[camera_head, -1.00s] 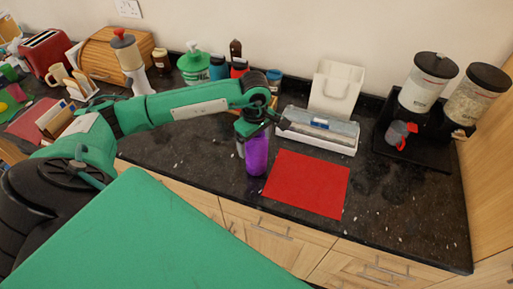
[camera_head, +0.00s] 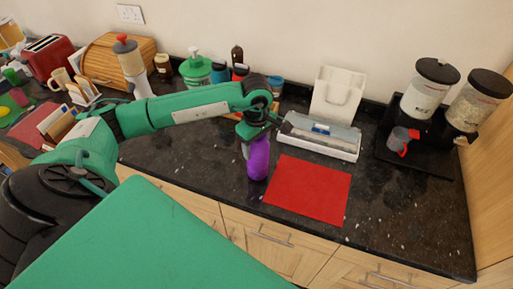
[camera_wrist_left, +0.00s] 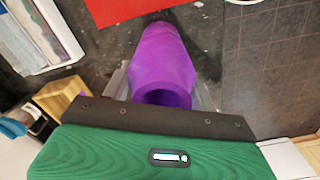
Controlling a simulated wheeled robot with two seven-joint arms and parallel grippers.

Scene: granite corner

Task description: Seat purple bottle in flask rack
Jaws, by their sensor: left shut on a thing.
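The purple bottle (camera_head: 258,160) is below my left gripper (camera_head: 255,130), which is shut on it. In the head view the bottle leans slightly, in front of the wooden edge of a holder and left of the red mat. In the left wrist view the bottle (camera_wrist_left: 163,62) lies between the two fingers of the gripper (camera_wrist_left: 163,88), its dark open mouth towards the camera. I cannot tell whether its base touches the counter. A small wooden holder (camera_wrist_left: 62,97) shows at the left of the wrist view. I cannot tell surely whether it is the flask rack; my arm covers much of that area.
The red mat (camera_head: 309,188) lies flat to the right on the dark counter. A white-framed tray (camera_head: 318,136) and a white upright holder (camera_head: 338,95) stand behind it. A blue-lidded jar (camera_head: 219,68) and a green dispenser (camera_head: 195,69) stand behind my arm. Bare counter lies left of the bottle.

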